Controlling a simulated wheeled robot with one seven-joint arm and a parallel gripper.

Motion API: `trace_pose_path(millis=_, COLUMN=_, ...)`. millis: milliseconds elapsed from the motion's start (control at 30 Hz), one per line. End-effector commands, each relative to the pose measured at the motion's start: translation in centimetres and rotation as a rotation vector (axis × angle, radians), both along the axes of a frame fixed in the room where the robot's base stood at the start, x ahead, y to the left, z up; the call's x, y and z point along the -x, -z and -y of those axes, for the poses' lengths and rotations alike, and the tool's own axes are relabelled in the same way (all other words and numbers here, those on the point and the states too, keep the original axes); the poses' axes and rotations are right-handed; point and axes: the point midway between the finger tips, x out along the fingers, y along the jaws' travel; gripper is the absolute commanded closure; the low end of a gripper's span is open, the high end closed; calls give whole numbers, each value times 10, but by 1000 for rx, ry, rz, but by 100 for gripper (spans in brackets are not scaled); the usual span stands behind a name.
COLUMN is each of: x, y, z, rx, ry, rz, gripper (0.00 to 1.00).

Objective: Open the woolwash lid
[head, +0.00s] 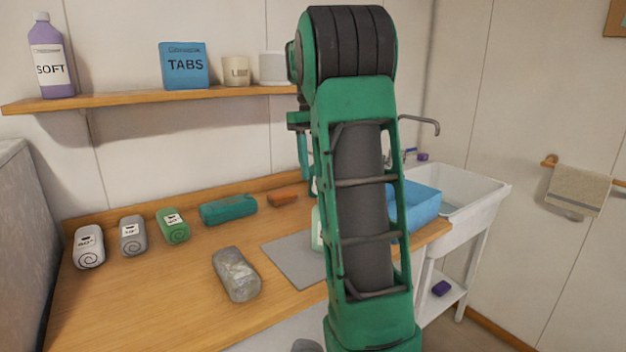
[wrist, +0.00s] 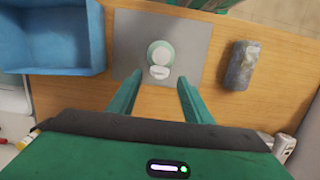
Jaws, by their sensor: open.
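The bottle that I take for the woolwash (wrist: 160,52) stands on a grey mat (wrist: 202,28). In the wrist view I see it from above, with a round pale top ringed in light green and a white oval part at its near side. I cannot tell whether that part is the lid or how far it stands open. In the head view only a pale green sliver of the bottle (head: 317,229) shows beside my arm. My gripper (wrist: 158,90) is open and empty, its two teal fingers spread on the near side of the bottle, apart from it.
A blue basin (wrist: 55,70) stands left of the mat in the wrist view. A mottled grey block (wrist: 240,65) lies to the right. Several labelled containers, including a green one (head: 172,226), and a teal pouch (head: 228,209) line the counter. A white sink (head: 470,190) stands right.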

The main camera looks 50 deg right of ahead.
Motion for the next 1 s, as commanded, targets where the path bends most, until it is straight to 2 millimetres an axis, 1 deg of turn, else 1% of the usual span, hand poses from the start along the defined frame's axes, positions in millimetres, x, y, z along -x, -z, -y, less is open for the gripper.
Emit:
trace_pose_path(millis=33, x=-3, y=-11, z=0, rx=3, ry=-3, rz=1, gripper=55)
trace_pose_path(millis=200, x=-7, y=-41, z=1, rx=2, ry=-2, rz=1, gripper=55)
trace_pose_path(millis=300, x=-9, y=-53, z=2, rx=1, ry=-1, rz=0, gripper=55)
trace_pose_path(millis=400, x=-10, y=-61, z=2, rx=1, ry=-1, rz=-1, gripper=55)
trace_pose_path(millis=567, x=-10, y=-67, z=2, rx=1, ry=0, rz=-1, gripper=55)
trace_pose_path(millis=1000, x=-10, y=-67, z=2, rx=1, ry=0, rz=-1, gripper=55)
